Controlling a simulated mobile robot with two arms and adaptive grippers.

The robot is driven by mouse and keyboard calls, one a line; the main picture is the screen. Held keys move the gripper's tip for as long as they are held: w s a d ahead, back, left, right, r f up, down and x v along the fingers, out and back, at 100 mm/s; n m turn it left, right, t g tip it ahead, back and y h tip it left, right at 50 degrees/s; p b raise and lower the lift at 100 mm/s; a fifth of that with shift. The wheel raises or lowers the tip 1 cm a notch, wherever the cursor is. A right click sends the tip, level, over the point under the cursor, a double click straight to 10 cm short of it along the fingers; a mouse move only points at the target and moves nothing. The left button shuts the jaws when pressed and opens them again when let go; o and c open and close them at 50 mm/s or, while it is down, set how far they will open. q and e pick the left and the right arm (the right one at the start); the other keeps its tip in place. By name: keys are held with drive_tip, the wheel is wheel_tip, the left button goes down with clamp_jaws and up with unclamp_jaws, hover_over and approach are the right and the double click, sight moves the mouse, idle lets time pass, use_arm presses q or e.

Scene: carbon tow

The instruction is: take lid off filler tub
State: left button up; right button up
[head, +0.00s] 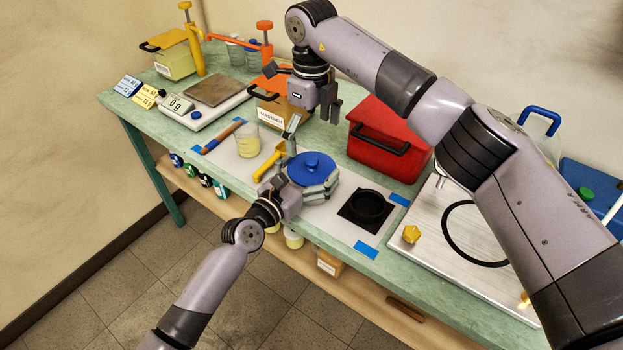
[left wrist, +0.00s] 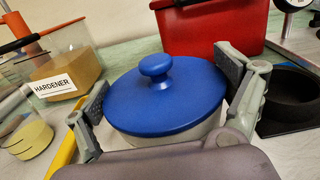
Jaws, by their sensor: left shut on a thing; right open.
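The filler tub (left wrist: 178,138) is a pale round tub standing on the white sheet. Its blue lid (head: 312,164) with a round knob sits on top, and it also shows in the left wrist view (left wrist: 165,97). My left gripper (head: 314,186) is shut on the tub, with one finger on each side; in the left wrist view the fingers flank the tub near the lid's rim. My right gripper (head: 329,108) is open and empty, pointing down above the bench, behind the tub and well apart from the lid.
A red box (head: 386,145) stands behind the tub to the right. A black square holder with a round recess (head: 367,208) lies to the right. The hardener container (head: 280,100), a cup (head: 247,140) and a yellow-handled tool (head: 268,163) are to the left. The scale (head: 203,104) is further left.

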sight(312, 160)
use_arm(q)
drive_tip(key=c, duration=0.8)
use_arm(e)
drive_tip(key=shift+d+r+m+t, duration=0.25)
drive_tip(key=shift+m+t, duration=0.15)
drive_tip(key=shift+m, duration=0.2)
drive_tip(key=shift+s+d+r+m+t+y, duration=0.25)
drive_tip(key=shift+s+r+m+t+y, duration=0.25)
drive_tip(key=shift+m, duration=0.4)
drive_tip(key=f+m, duration=0.1)
drive_tip(key=f, duration=0.2)
drive_tip(key=w+f+m+t, duration=0.1)
drive_tip(key=f, duration=0.2)
drive_tip(key=a+f+m+t, duration=0.1)
drive_tip(key=f, duration=0.2)
drive_tip(key=shift+w+f+y, duration=0.15)
drive_tip(key=shift+y, duration=0.25)
